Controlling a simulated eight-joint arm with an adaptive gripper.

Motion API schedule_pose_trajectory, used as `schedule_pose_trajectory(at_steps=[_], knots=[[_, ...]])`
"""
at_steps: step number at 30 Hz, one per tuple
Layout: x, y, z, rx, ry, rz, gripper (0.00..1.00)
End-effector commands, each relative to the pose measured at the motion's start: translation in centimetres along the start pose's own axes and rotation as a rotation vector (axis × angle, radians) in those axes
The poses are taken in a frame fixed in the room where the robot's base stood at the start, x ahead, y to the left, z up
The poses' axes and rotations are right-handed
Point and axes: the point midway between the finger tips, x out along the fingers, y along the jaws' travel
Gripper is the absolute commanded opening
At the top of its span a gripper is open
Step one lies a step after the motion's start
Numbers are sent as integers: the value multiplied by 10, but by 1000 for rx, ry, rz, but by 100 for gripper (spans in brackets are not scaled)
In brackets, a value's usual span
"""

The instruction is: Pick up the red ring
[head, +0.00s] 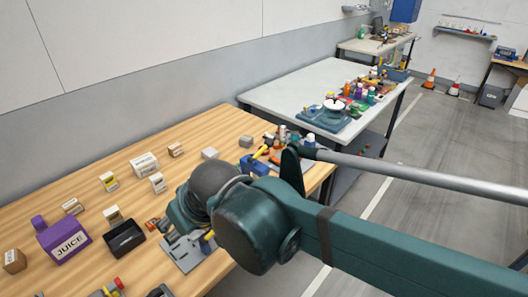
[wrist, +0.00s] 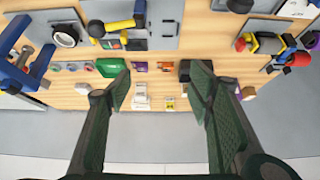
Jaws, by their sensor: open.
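My gripper (wrist: 160,88) is open and empty in the wrist view, its two dark green fingers spread wide above the wooden table. I cannot pick out the red ring for sure. A small red round piece (wrist: 88,65) lies left of the fingers beside a green block (wrist: 110,67), too small to tell if it is a ring. In the head view my arm hides my fingertips and part of the table.
The wooden table (head: 85,190) holds a purple juice box (head: 62,240), a black bin (head: 124,238), a grey plate (head: 187,254) and several small boxes. A white table (head: 290,90) with clutter stands behind. Bare wood shows along the table's wall side.

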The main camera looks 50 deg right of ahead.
Motion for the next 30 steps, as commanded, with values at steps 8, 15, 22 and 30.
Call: schedule_pose_trajectory(at_steps=[8,15,22,30], knots=[[-2,18,-32,83,-34,25,52],[0,43,-66,185,-75,56,52],[6,70,-97,284,-113,86,52],[17,105,-130,401,-155,122,52]])
